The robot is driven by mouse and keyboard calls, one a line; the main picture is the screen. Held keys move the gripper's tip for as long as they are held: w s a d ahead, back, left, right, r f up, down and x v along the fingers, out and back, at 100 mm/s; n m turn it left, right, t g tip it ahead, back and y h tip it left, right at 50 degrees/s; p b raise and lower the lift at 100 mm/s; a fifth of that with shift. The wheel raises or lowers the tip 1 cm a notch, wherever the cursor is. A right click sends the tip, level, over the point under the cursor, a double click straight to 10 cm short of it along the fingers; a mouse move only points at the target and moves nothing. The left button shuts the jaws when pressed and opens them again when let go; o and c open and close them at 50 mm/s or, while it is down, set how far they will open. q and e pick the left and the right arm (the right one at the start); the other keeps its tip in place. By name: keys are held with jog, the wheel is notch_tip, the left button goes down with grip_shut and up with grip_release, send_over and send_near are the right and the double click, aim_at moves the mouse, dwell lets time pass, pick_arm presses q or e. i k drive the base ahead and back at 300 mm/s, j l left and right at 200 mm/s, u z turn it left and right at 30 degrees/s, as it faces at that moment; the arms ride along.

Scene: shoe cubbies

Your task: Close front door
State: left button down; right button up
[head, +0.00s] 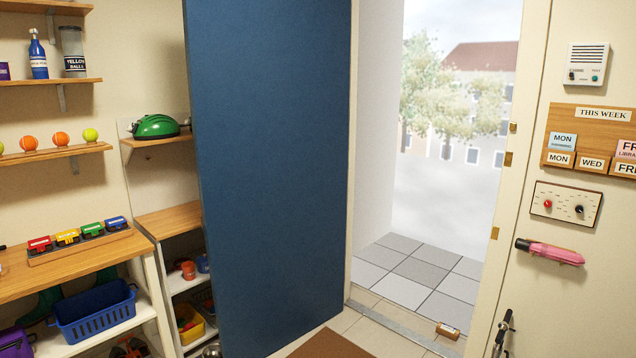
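The front door (275,170) is a tall plain blue panel. It stands open, swung into the room in front of the shelves on the left. The doorway (430,150) to its right is open and shows grey paving, trees and a building outside. Brass-coloured plates (508,160) sit on the right side of the door frame. No handle shows on the visible face of the door. Neither of my grippers is in view.
A small brown block-like object (447,331) lies at the threshold (400,325), near the right jamb. A brown mat (328,345) lies on the floor by the door. Shelves with a blue basket (95,315) and a green helmet (156,126) stand left. A pink umbrella (552,252) hangs right.

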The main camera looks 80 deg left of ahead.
aim_at(268, 81)
jog(key=u, duration=2)
jog(key=i+j+z, duration=0.15)
jog(key=j, duration=0.8)
jog(key=i+j+z, duration=0.15)
jog(key=j, duration=0.85)
jog(key=i+j+z, duration=0.15)
jog(key=j, duration=0.85)
